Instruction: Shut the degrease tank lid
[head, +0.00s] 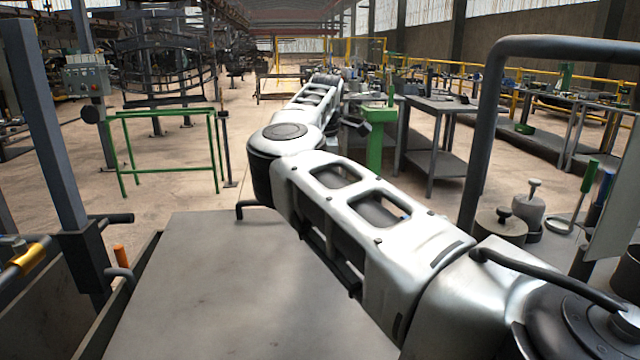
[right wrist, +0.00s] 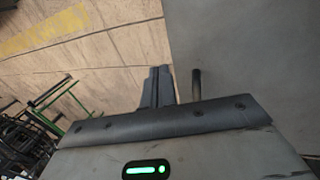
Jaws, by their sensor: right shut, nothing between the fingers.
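A broad flat grey panel (head: 210,285), which looks like the degrease tank lid, fills the lower middle of the head view. Its tilt is hard to judge. A dark bent bar (head: 250,206), like a handle, shows at its far edge. My right arm reaches across the panel from the lower right; its gripper cannot be made out in the head view. In the right wrist view, my right gripper (right wrist: 158,86) is shut and empty. A short dark bar (right wrist: 196,85) stands just right of the fingers, apart from them, against a grey surface (right wrist: 245,60). My left gripper is not in view.
A dark post (head: 45,130) and a trough-like wall (head: 125,290) stand left of the panel. A green frame (head: 165,114) stands beyond it on open floor. A thick dark pipe frame (head: 487,120) and lidded pots (head: 503,222) are at the right.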

